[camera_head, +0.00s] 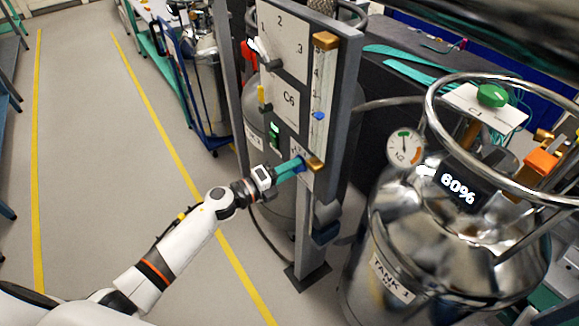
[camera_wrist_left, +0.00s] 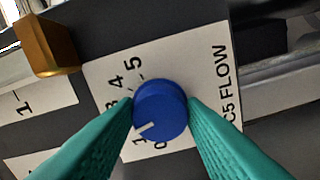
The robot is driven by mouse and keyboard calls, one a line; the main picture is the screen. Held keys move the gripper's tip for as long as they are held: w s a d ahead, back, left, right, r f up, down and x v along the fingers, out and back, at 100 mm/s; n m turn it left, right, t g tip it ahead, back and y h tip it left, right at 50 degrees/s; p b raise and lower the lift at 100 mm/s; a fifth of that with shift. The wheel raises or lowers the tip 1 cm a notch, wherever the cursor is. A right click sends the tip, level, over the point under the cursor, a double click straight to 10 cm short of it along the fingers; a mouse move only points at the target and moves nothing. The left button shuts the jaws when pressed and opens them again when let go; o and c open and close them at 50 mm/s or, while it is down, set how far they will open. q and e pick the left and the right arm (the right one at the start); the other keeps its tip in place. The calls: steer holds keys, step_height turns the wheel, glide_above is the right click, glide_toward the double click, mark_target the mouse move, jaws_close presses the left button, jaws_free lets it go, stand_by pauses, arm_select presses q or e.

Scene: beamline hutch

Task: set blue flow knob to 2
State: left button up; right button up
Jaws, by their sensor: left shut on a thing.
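The blue flow knob (camera_wrist_left: 160,108) sits on a white plate (camera_wrist_left: 205,70) marked "C5 FLOW" in the left wrist view. Its white pointer line faces lower left, close to the 1. The 3, 4 and 5 show up the left side; the 2 is hidden behind a finger. My left gripper (camera_wrist_left: 161,112) has its green fingers shut on the knob from both sides. In the head view my left gripper (camera_head: 289,168) reaches the grey panel post, and only a bit of the blue knob (camera_head: 301,165) shows. My right gripper is not in view.
A brass fitting (camera_head: 315,163) is close beside the knob. Above it stands a flow tube (camera_head: 322,90) with a blue float. A steel tank (camera_head: 430,240) with a handrail ring, gauge and "60%" display stands to the right. The floor at left is clear.

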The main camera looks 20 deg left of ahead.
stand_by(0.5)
arm_select(q)
steer(key=o, duration=1)
steer(key=b+v, duration=0.3)
steer(key=v, duration=0.9)
